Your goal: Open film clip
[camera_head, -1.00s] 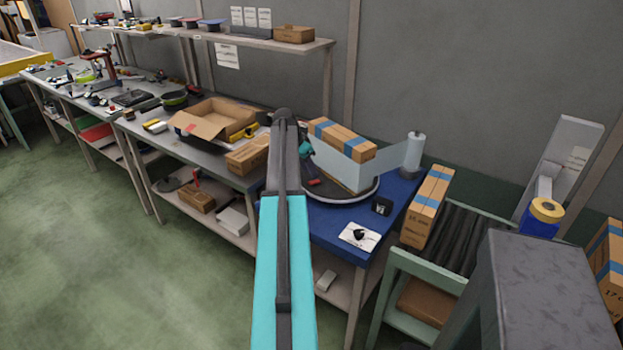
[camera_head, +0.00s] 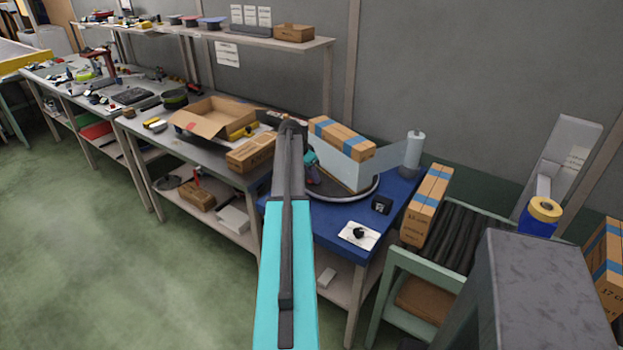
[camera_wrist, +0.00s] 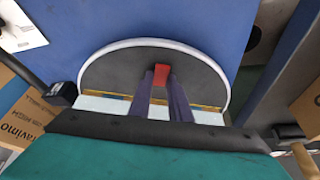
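A small red part (camera_wrist: 162,75), which looks like the film clip, shows in the wrist view over the dark turntable (camera_wrist: 110,72). My gripper (camera_wrist: 161,82) points at it, with one dark finger on each side of it. The fingertips are very close to its sides; whether they press on it is unclear. In the head view, my gripper (camera_head: 313,175) is low beside the taped carton (camera_head: 341,134), partly behind my arm. The carton stands on the turntable (camera_head: 345,199), with pale film (camera_head: 340,165) around its lower part. The film stretches right to an upright roll (camera_head: 414,150).
The turntable is on a blue table (camera_head: 340,240), with a small black box (camera_head: 382,205) and a white card (camera_head: 360,235) near its front. Another taped carton (camera_head: 426,205) stands on the roller conveyor (camera_head: 462,240). An open cardboard box (camera_head: 212,118) is on the left bench.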

